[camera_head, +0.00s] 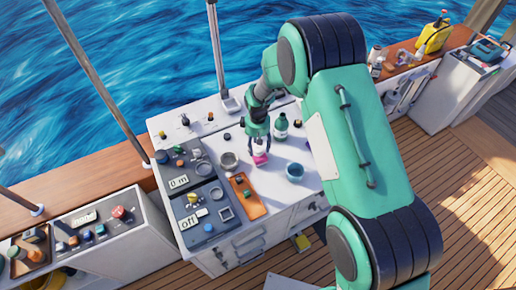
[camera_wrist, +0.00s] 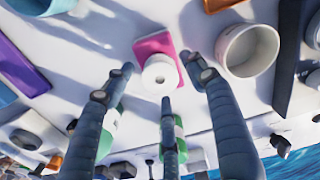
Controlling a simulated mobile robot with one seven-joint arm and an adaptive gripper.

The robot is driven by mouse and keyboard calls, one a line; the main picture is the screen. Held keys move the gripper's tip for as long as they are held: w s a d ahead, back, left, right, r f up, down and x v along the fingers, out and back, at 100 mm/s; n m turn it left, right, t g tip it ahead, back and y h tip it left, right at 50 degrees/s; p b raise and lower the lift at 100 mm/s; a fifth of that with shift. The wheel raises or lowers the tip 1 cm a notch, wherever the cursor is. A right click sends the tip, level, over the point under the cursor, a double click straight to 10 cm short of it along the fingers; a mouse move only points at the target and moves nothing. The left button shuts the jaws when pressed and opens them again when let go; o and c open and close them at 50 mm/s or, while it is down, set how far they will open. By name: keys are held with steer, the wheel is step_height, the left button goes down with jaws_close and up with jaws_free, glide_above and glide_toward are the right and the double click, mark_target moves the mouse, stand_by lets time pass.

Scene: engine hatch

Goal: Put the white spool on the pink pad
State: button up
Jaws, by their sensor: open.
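The white spool (camera_wrist: 160,76) stands upright with its round hole towards the wrist camera. It overlaps the pink pad (camera_wrist: 150,45), whose far part shows bare behind it in the wrist view. In the head view the spool (camera_head: 260,147) shows just above the pink pad (camera_head: 261,160). It appears to rest on the pad, though its underside is hidden. My gripper (camera_wrist: 160,80) is open, with its three fingers spread around the spool and gaps showing between them and it. In the head view my gripper (camera_head: 258,136) is directly over the spool and partly hides it.
A grey-white cup (camera_head: 229,161) stands left of the pad, and an orange tray (camera_head: 248,198) lies in front. A blue cup (camera_head: 295,172) and a green bottle (camera_head: 281,127) stand to the right. A control panel (camera_head: 196,195) fills the counter's left side.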

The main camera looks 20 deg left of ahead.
mark_target(258, 148)
step_height(258, 148, up, 10)
steer(key=shift+r+b, duration=0.25)
steer(key=shift+b, duration=0.15)
stand_by(0.7)
stand_by(0.3)
steer(key=s+d+r+m+t, duration=0.1)
steer(key=s+d+r+m, duration=0.25)
steer(key=d+r, duration=0.95)
steer(key=s+d+r+m+t, duration=0.15)
steer(key=s+d+r, duration=0.25)
steer(key=d+r, duration=0.9)
steer(key=s+d+r+m+t, duration=0.1)
steer(key=s+d+r+m, duration=0.1)
steer(key=s+d, duration=0.3)
steer(key=s+d+r+m+t, duration=0.1)
steer(key=s+d+r+m, duration=0.2)
steer(key=s, duration=0.9)
steer(key=s+d+r+m+t, duration=0.1)
steer(key=s+d+r+m, duration=0.1)
steer(key=s+d+r, duration=0.3)
steer(key=s+d, duration=0.2)
steer(key=s, duration=0.1)
steer(key=shift+s+d+m, duration=0.25)
steer(key=shift+d+m, duration=0.1)
steer(key=shift+m, duration=0.05)
